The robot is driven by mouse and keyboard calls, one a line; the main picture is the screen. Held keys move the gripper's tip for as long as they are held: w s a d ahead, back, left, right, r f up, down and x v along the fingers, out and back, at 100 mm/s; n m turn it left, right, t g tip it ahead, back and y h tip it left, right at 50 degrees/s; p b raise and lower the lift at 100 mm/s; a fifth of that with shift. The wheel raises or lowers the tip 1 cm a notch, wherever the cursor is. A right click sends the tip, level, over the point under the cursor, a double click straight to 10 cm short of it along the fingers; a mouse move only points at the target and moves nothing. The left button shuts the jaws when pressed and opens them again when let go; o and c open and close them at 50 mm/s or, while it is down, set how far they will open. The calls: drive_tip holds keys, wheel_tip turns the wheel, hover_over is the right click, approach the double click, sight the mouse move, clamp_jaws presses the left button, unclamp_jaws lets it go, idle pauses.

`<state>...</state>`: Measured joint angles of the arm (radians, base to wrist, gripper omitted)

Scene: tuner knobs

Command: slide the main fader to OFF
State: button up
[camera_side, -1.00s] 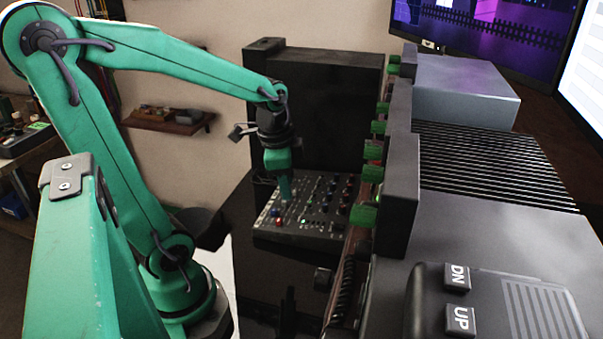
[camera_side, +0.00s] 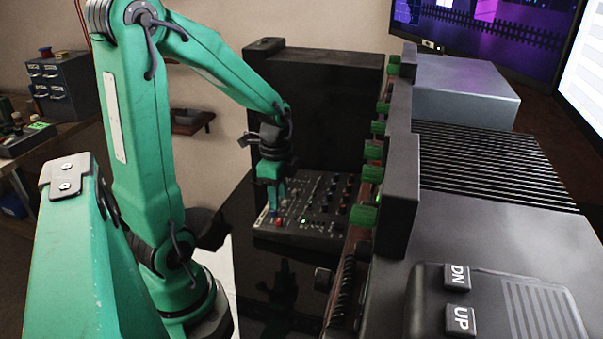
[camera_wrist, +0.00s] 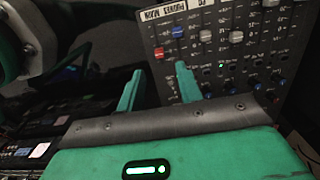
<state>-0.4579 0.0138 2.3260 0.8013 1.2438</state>
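The mixer panel (camera_side: 325,222) lies on the dark desk in the side view, and its face (camera_wrist: 265,60) shows in the wrist view. A blue fader cap (camera_wrist: 178,32) sits near printed labels that appear upside down, one seeming to read MAIN. A red button (camera_wrist: 159,52) is beside it. My gripper (camera_wrist: 160,70) has two green fingers spread apart with nothing between them. The fingertips are just short of the red button and blue cap in the wrist view, apparently not touching. In the side view my gripper (camera_side: 274,205) hangs over the panel's left end, where fine contact is hidden.
Two white fader caps (camera_wrist: 205,36) (camera_wrist: 237,37) and several small knobs share the panel close by. A tall black box (camera_side: 325,110) stands behind it.

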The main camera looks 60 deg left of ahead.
sight(279, 220)
drive_tip(key=shift+f, duration=3.3)
clamp_jaws()
